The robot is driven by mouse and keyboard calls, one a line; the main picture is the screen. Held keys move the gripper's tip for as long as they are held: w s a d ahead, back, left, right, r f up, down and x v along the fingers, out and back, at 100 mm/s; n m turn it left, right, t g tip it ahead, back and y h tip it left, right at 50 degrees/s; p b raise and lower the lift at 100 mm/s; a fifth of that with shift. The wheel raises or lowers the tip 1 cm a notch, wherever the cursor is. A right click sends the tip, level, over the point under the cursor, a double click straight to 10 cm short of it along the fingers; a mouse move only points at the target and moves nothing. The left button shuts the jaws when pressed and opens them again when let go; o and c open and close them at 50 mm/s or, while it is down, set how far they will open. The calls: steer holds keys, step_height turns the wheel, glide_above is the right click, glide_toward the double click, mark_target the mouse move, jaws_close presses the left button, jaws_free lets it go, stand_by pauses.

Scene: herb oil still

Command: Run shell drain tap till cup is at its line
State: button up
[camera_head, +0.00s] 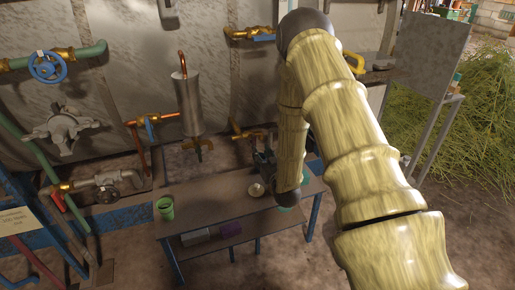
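A grey metal cylinder (188,103), perhaps the shell, hangs on the wall with a brass tap (198,146) at its lower end. Another brass valve (248,133) sits on the wall to its right. A green cup (166,208) stands at the left end of the bench. A small pale cup or bowl (256,190) stands further right on the bench, below the dark gripper. My gripper (262,164) is close to the right brass valve and partly hidden by my arm. Its fingers are too small and dark to read, and contact with the valve cannot be told.
The bench (212,196) has a lower shelf with a grey box (195,237) and a purple box (230,229). A blue handwheel valve (47,66) and pipes fill the left wall. A grey panel (432,48) stands at right. The bench between the cups is clear.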

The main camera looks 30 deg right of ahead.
steer(key=shift+v, duration=1.75)
